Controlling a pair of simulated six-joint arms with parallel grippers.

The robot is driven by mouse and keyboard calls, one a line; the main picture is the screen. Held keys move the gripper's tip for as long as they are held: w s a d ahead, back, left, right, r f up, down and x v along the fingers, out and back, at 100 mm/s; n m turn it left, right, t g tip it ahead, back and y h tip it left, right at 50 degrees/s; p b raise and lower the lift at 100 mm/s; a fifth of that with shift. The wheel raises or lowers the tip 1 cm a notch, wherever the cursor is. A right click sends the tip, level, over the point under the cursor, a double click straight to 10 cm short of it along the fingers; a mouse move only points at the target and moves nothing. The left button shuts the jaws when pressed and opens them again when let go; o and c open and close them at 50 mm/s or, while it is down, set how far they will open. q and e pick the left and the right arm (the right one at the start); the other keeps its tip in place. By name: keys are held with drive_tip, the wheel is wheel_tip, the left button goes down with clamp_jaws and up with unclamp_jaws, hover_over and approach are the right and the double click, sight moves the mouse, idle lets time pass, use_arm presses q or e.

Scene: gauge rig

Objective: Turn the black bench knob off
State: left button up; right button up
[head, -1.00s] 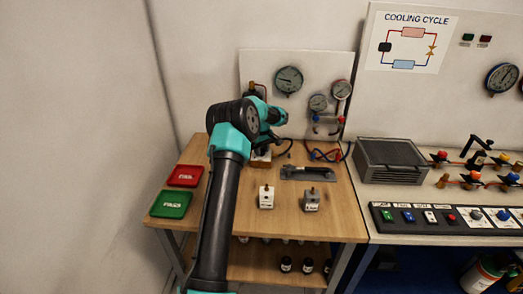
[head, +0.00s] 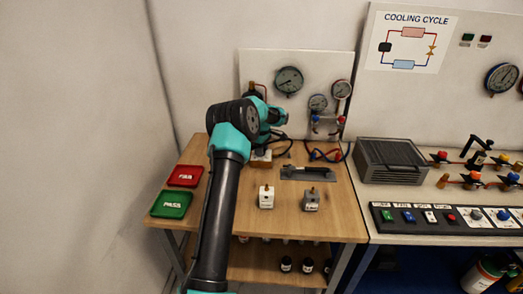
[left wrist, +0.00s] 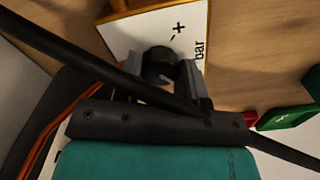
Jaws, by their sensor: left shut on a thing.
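The black bench knob (left wrist: 158,62) shows in the left wrist view on a white plate (left wrist: 128,38) marked with a plus sign and "bar". A pale pointer line shows on its top. My left gripper (left wrist: 162,76) has one finger on either side of the knob and is shut on it. In the head view my left arm hides the knob and most of the gripper. The wood-sided unit (head: 261,159) shows partly there, below the arm's end. My right gripper is not in view.
A red tray (head: 186,176) and a green tray (head: 171,204) lie at the bench's left. A white block (head: 266,197) and a grey block (head: 311,200) stand in front. A gauge board (head: 263,70) with hoses rises behind. A grey tray (head: 322,176) lies to the right.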

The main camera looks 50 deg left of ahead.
use_arm(q)
drive_tip(key=o, duration=0.9)
drive_tip(key=shift+r, duration=0.1)
wheel_tip(320, 180, up, 17)
drive_tip(key=shift+r, duration=0.15)
idle(0.5)
